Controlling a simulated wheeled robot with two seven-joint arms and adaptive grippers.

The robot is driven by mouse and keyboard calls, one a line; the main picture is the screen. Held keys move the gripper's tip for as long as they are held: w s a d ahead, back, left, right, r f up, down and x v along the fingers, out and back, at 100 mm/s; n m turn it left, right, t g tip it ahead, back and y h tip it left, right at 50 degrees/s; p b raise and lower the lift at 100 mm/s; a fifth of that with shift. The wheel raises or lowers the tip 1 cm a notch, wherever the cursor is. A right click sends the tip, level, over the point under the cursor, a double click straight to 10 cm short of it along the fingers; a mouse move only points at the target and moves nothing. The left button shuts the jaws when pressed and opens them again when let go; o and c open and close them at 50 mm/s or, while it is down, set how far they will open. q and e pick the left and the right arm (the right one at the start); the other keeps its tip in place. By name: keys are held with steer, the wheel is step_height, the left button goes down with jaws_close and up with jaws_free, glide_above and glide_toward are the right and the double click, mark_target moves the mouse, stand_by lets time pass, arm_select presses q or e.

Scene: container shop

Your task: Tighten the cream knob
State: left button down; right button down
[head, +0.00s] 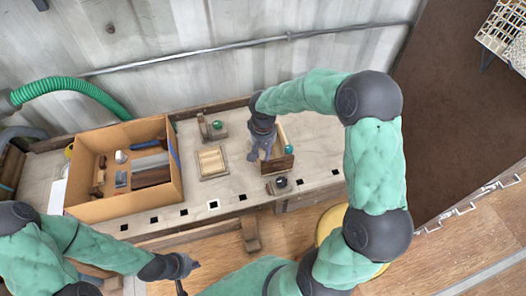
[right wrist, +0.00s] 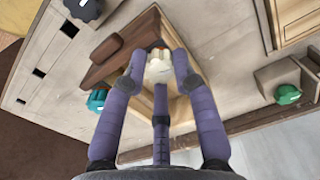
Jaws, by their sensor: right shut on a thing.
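The cream knob (right wrist: 159,68) shows in the right wrist view, on a wooden fixture beside a dark brown board (right wrist: 118,55). The three purple fingers of my right gripper (right wrist: 158,75) are closed around it. In the head view my right gripper (head: 263,150) reaches down at the fixture's left side and hides the cream knob. The dark board (head: 278,164) shows there too. My left gripper (head: 186,268) is off the bench's front edge, far from the knob; its fingers are too small to judge.
A teal knob (right wrist: 97,100) sits on the same fixture. A black knob (head: 281,182) is in front of it. A green knob (head: 217,124) on a wooden block and a shallow wooden tray (head: 212,163) stand left. A cardboard box (head: 121,207) with parts occupies the bench's left.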

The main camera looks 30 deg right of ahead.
mark_target(263, 153)
steer(key=c, duration=1)
jaws_free()
steer(key=shift+o, duration=0.2)
step_height(263, 153, up, 12)
